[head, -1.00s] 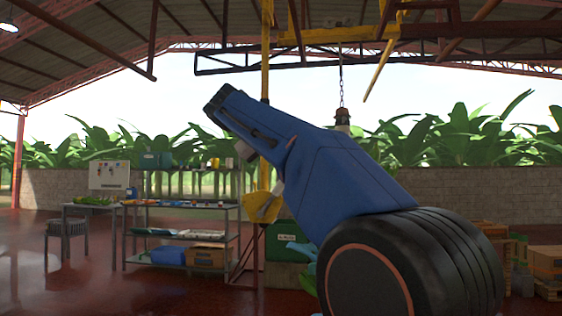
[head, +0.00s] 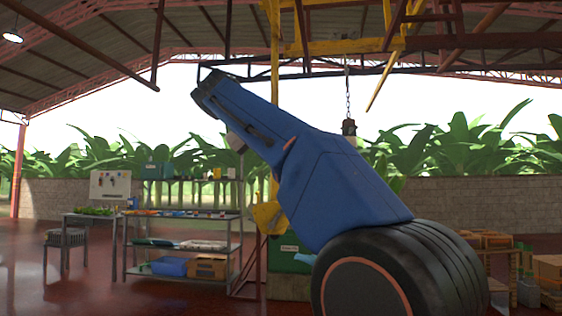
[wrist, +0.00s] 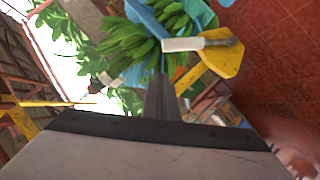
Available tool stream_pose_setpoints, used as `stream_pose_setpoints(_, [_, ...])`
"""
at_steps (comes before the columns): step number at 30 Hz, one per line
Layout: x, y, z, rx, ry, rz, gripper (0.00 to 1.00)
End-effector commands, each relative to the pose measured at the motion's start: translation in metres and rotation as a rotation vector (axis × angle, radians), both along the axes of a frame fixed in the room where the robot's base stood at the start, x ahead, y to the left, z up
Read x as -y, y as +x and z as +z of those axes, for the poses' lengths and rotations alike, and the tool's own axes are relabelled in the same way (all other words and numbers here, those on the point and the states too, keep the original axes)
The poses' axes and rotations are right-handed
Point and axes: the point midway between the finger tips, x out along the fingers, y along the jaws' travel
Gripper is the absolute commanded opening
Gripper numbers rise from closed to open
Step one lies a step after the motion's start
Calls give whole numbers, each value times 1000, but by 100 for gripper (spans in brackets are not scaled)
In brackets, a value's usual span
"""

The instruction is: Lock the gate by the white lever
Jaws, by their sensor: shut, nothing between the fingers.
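The white lever (wrist: 183,44) shows at the upper right of centre in the wrist view. It reaches left from a yellow plate (wrist: 225,60), with a grey strip between them. My gripper (wrist: 161,80) is shut and empty. Its fingertips appear below and left of the lever in the picture; I see no contact, and the depth gap cannot be told. In the head view the yellow plate (head: 267,216) shows beside a yellow post (head: 275,120). My blue arm hides the lever and my gripper there.
Green bananas (wrist: 140,40) hang close behind the lever, with blue sheeting (wrist: 205,14) around them. A metal shelf (head: 190,246) and a table (head: 92,216) stand at the left. A hanging chain (head: 347,95) is behind my arm. Bare red floor lies at front left.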

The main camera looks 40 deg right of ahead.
Motion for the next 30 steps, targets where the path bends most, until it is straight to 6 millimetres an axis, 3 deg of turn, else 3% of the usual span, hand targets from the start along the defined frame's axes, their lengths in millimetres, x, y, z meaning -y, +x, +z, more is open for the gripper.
stream_pose_setpoints(12, [-42,-9,19,1,0,3,0])
stream_pose_setpoints(30, [-47,-11,22,1,1,0,0])
